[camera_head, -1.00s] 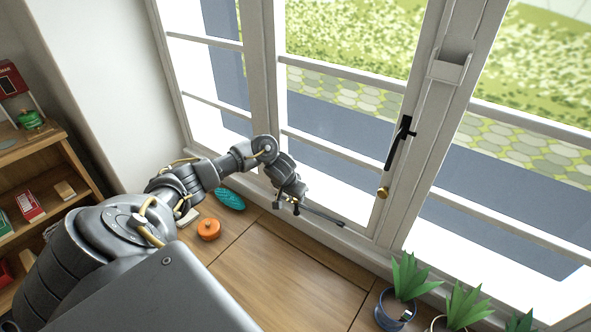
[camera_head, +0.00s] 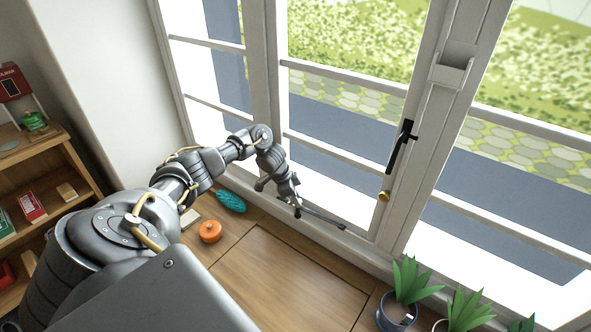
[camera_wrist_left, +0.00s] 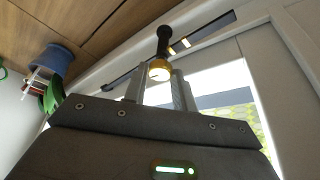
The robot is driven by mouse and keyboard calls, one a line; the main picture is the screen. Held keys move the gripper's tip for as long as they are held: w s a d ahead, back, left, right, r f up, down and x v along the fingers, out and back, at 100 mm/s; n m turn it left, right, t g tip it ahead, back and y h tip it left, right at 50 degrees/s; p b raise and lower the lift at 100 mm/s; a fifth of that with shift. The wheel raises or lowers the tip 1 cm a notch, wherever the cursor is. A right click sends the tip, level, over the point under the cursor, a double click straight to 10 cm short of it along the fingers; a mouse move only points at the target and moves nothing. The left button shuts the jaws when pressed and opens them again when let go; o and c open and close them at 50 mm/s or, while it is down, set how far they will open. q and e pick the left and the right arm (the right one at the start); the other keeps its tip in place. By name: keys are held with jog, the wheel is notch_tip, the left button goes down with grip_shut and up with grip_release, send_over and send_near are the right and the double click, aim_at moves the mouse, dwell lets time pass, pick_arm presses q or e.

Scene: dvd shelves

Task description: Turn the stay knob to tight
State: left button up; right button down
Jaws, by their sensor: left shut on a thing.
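The brass stay knob (camera_wrist_left: 159,71) sits at the dark window stay (camera_wrist_left: 205,32) in the left wrist view, with a dark round post beyond it. The stay (camera_head: 325,218) shows as a dark bar low along the window in the head view. My left gripper (camera_head: 296,208) is at the stay's left part, and its fingers hide the knob there. In the left wrist view the two fingers (camera_wrist_left: 159,88) stand either side of the knob, shut on it. Any tight or loose marking is too small to read. My right gripper is not in view.
The wooden sill (camera_head: 285,280) is mostly clear. Potted plants (camera_head: 398,312) stand at the right front. A black window handle (camera_head: 400,147) is on the frame. A shelf (camera_head: 70,160) stands left.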

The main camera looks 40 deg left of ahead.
pick_arm(q)
jog(key=shift+m, duration=0.5)
jog(key=shift+b, duration=0.3)
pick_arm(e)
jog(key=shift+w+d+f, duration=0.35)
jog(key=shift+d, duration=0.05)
pick_arm(q)
jog(key=shift+m+g, duration=0.3)
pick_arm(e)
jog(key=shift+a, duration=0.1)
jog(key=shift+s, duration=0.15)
pick_arm(q)
jog(key=o, duration=0.9)
jog(key=shift+o, duration=0.4)
jog(key=shift+r, duration=0.1)
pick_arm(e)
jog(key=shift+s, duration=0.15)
